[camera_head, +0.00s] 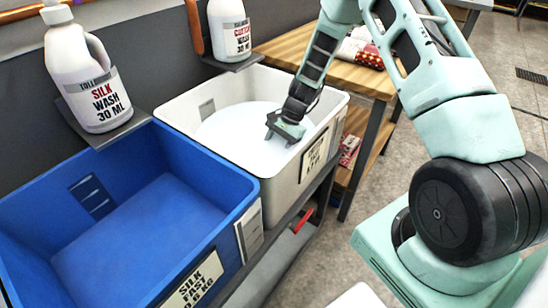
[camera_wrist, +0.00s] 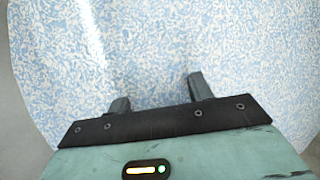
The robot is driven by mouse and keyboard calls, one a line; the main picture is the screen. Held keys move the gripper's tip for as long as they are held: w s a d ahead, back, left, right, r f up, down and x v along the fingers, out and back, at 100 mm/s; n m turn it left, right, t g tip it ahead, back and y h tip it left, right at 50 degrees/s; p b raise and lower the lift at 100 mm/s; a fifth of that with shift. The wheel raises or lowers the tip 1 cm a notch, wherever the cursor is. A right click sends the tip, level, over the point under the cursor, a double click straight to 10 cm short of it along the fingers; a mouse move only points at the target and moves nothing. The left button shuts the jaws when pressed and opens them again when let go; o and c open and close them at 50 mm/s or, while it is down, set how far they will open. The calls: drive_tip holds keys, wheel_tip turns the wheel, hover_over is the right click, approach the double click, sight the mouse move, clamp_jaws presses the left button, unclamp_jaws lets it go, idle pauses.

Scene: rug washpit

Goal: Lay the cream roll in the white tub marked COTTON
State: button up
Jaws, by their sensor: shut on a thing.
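My gripper (camera_head: 283,132) is inside the white tub (camera_head: 183,116), low over a broad, rounded pale thing (camera_head: 232,126). In the wrist view this thing (camera_wrist: 160,50) is speckled pale blue and white with curved side edges. I cannot tell for sure that it is the cream roll; no other cream roll shows. My gripper's two fingers (camera_wrist: 159,96) stand a little apart with their tips against or in the speckled surface, and it is shut on that thing. The tub's front label (camera_head: 315,155) is steeply angled and hard to read. Whether the thing rests on the tub floor is hidden.
A blue tub (camera_head: 225,172) with a SILK label stands at left, empty. A wooden table (camera_head: 285,48) with red-patterned rolls (camera_head: 370,54) is at back right. Open floor lies right.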

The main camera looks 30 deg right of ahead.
sight(275, 156)
drive_tip(key=shift+f+b, duration=0.3)
drive_tip(key=shift+f, duration=1.45)
drive_tip(key=shift+f, duration=0.2)
drive_tip(key=o, duration=1.3)
